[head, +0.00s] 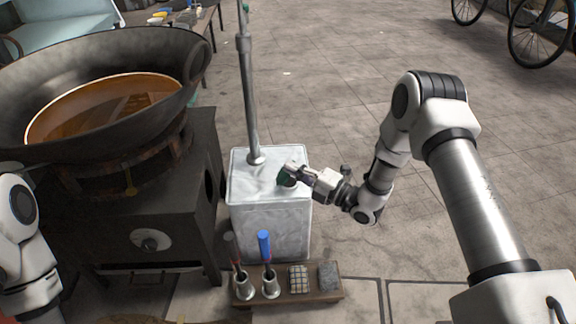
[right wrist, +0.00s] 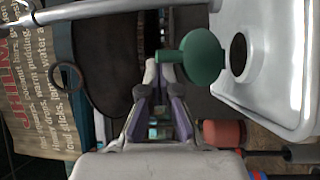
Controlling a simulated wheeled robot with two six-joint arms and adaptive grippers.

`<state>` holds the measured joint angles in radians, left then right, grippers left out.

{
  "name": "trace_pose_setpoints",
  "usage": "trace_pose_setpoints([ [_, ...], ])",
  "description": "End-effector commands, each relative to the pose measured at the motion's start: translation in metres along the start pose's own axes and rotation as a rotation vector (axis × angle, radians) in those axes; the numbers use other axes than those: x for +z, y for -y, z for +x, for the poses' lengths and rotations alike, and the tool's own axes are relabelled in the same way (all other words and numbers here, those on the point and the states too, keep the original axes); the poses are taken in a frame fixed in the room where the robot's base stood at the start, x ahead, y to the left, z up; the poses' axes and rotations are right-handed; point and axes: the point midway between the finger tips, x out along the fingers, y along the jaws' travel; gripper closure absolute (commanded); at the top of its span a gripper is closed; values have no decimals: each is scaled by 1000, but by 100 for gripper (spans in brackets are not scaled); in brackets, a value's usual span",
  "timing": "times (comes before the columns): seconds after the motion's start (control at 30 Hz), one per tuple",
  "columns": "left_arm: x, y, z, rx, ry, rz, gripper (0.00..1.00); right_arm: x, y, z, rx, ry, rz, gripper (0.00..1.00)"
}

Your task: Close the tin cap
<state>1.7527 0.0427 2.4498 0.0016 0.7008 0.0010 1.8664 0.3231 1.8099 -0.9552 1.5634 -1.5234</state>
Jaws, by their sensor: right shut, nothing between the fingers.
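The metal tin (head: 268,225) stands upright on the floor, right of the stove. In the right wrist view the tin (right wrist: 288,85) shows a dark round opening (right wrist: 238,53) in its top. The round green cap (right wrist: 203,57) is beside this opening and does not cover it; its narrow tab points toward my fingers. My right gripper (right wrist: 159,76) is shut and empty, its tips close to the tab; contact is unclear. In the head view the right gripper (head: 290,176) is over the tin's top, by the green cap. My left gripper is out of view.
A grey pole (head: 249,90) rises at the tin's back edge. A black stove (head: 165,215) with a large wok (head: 120,60) stands to the left. A low wooden rack (head: 322,297) with several tools sits in front. Floor to the right is open.

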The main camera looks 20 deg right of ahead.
Motion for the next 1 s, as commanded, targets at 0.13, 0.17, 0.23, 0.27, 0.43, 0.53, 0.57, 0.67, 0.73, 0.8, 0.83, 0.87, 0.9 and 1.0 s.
trace_pose_setpoints([
  [0.13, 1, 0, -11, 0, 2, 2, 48, 6, 3, -8, -1, 1, 0, 100],
  [0.17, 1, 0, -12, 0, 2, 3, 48, 7, 4, -10, -1, 1, 0, 100],
  [0.23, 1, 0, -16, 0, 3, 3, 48, 10, 8, -13, -1, 1, -1, 100],
  [0.27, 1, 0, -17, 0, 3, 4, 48, 11, 9, -14, -1, 1, -1, 100],
  [0.43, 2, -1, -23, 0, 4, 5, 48, 16, 19, -22, -3, -1, -1, 100],
  [0.53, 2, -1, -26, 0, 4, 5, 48, 19, 25, -25, -2, -1, -2, 100],
  [0.57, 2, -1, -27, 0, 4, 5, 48, 19, 27, -26, -2, 0, -1, 100],
  [0.67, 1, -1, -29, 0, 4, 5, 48, 22, 32, -29, -1, -1, -1, 100],
  [0.73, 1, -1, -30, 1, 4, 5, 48, 22, 36, -30, -2, -1, -1, 100],
  [0.8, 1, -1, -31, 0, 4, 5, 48, 24, 39, -31, -1, -1, -1, 100],
  [0.83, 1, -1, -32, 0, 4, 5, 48, 24, 40, -32, -2, -1, -1, 100],
  [0.87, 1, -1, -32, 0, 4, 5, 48, 24, 42, -32, -2, -1, -1, 100],
  [0.9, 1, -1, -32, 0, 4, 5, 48, 24, 43, -33, -2, -1, -1, 100],
  [1.0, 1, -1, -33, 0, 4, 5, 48, 25, 45, -33, -1, -1, -2, 100],
])
